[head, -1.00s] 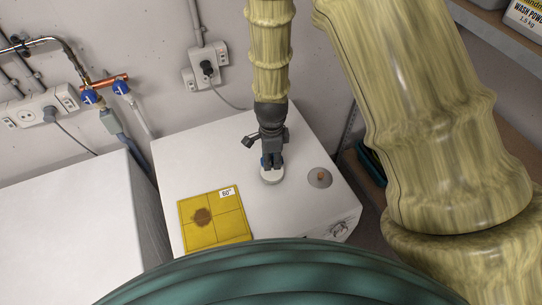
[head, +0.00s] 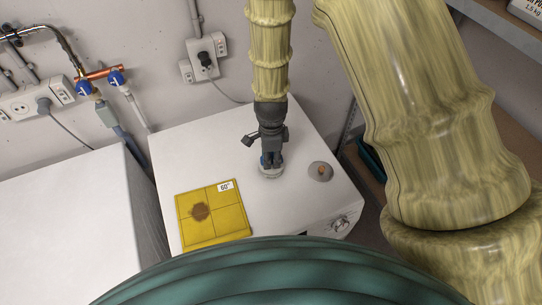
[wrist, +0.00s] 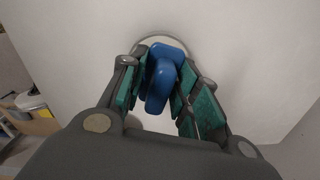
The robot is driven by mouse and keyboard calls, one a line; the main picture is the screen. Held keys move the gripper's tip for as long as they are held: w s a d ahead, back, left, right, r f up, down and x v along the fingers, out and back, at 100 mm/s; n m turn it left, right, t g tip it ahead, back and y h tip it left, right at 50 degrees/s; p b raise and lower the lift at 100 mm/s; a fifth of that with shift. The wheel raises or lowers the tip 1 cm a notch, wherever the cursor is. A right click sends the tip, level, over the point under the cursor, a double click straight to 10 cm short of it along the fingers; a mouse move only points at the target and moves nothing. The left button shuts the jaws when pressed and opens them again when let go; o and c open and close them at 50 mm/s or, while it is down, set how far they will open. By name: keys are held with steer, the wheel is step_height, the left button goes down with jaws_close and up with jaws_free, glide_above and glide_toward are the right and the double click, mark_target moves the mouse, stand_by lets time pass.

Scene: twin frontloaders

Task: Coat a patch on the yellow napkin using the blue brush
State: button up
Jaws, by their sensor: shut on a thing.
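The yellow napkin (head: 228,217) lies flat on top of the white machine, with a dark brown patch (head: 200,211) left of its middle and a white label at its far right corner. My gripper (head: 271,165) points down over a pale round dish (head: 270,175) to the right of the napkin. It is shut on the blue brush; the brush's blue handle (wrist: 161,80) shows between the green finger pads in the wrist view. The brush's lower end is hidden, so I cannot tell whether it touches the dish.
A grey disc (head: 320,173) with a small brown thing on it lies right of the dish. A second white machine (head: 70,215) stands to the left, with a gap between. Taps, pipes and sockets line the back wall; shelves stand at the right.

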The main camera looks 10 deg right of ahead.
steer(key=shift+f, duration=0.55)
stand_by(2.3)
steer(key=shift+r+p, duration=2.9)
steer(key=shift+r, duration=0.65)
